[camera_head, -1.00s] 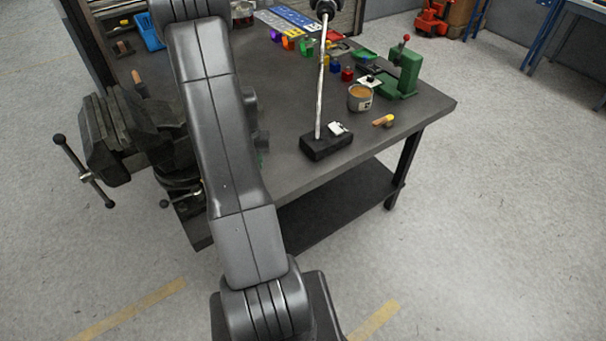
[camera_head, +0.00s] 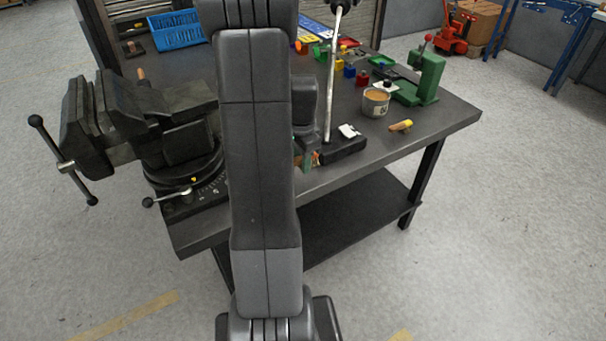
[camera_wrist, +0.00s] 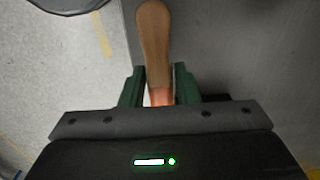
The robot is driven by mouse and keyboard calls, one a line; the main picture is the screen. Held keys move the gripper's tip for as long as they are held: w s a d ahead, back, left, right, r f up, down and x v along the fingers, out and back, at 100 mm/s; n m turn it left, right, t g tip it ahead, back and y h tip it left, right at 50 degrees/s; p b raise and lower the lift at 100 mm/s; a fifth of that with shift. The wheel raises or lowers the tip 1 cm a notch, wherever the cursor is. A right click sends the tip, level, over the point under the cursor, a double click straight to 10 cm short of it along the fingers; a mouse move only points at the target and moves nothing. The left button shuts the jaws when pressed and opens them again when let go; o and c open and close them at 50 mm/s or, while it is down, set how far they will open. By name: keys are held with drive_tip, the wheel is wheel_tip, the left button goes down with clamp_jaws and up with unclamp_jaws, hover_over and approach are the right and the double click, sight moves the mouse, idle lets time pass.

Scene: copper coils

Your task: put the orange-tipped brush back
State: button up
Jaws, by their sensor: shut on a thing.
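In the wrist view my gripper (camera_wrist: 159,88) is shut on the orange-tipped brush (camera_wrist: 153,42). The brush's wooden handle extends past the green fingers towards the top of the picture, and an orange part shows between the fingers. Below it the grey table top lies on the right and the floor on the left. In the head view my gripper is mostly hidden behind my arm, near the table's front edge, with a little green and orange showing left of the black stand base. A yellow-tipped brush (camera_head: 401,126) lies on the table near its right edge.
A large vise (camera_head: 140,125) stands at the table's left, with a wooden handle behind it. A black stand base (camera_head: 343,149) with an upright rod, a tin (camera_head: 375,103) and a green press (camera_head: 427,78) stand right. A blue basket (camera_head: 176,31) is at the back.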

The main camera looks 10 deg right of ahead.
drive_tip(key=shift+f, duration=2.25)
drive_tip(key=shift+f, duration=0.25)
drive_tip(key=o, duration=0.9)
drive_tip(key=shift+r, duration=0.1)
wheel_tip(320, 180, up, 12)
drive_tip(key=shift+r, duration=0.15)
